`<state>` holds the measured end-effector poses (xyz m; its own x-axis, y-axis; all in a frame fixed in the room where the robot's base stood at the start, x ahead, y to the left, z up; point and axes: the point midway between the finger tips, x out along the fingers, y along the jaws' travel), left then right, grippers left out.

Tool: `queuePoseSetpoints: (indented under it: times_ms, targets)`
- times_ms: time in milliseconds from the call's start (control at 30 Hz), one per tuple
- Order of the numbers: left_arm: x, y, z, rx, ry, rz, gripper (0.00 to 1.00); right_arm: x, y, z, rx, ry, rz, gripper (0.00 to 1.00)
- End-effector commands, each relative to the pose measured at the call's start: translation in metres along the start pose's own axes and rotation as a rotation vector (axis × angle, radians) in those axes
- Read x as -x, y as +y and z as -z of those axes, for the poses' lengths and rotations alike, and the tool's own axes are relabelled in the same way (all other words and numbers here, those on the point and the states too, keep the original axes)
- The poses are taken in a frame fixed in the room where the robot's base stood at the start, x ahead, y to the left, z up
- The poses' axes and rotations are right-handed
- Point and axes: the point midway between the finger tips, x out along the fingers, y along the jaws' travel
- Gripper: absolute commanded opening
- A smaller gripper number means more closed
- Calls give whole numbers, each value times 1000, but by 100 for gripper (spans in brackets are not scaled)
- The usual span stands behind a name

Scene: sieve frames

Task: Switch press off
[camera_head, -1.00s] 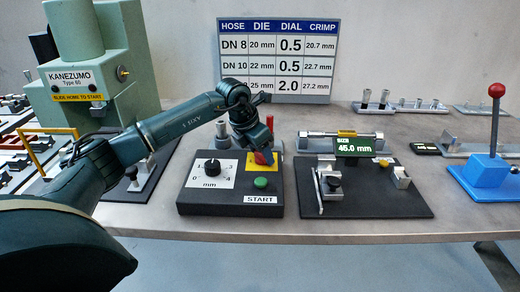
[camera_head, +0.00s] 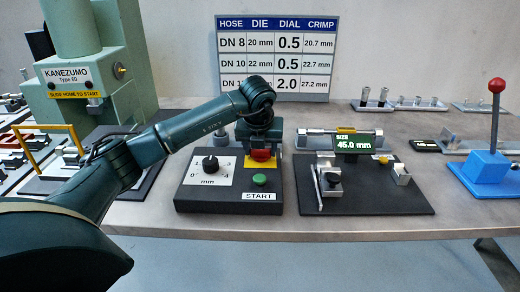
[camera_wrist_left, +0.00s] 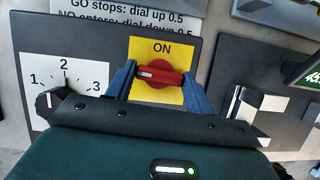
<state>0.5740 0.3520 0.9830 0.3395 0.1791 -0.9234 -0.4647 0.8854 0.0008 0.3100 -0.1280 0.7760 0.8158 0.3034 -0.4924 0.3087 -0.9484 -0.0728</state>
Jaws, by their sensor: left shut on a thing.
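The press switch is a red rotary handle (camera_wrist_left: 160,76) on a yellow plate (camera_wrist_left: 143,46) marked ON. It also shows in the head view as the red knob (camera_head: 260,155) at the back right of the black control box (camera_head: 228,206). In the wrist view the handle's bar lies nearly crosswise, slightly tilted. My left gripper (camera_wrist_left: 160,82) is shut on the red handle, with one blue finger at each end of the bar. In the head view the left gripper (camera_head: 260,142) hides most of the yellow plate. My right gripper is not in view.
The box also carries a black dial (camera_head: 210,164) and a green START button (camera_head: 260,180). The green press (camera_head: 97,70) stands at the left. A gauge plate (camera_head: 360,195) lies close to the right of the box, with a blue lever base (camera_head: 487,170) beyond it.

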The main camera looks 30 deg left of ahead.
Motion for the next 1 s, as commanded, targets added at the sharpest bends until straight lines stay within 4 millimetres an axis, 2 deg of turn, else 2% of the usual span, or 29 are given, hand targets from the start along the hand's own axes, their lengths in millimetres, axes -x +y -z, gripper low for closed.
queuePoseSetpoints:
  times_ms: [300, 733, 767, 1000]
  targets:
    - [0, 0, 0, 72, 3, -30, 30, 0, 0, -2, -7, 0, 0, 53]
    - [0, 0, 0, 79, 3, -32, 30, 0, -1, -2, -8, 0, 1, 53]
    - [0, 0, 0, 79, 3, -32, 55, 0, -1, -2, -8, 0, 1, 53]
    - [0, 0, 0, 77, 2, -31, 75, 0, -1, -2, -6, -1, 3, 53]
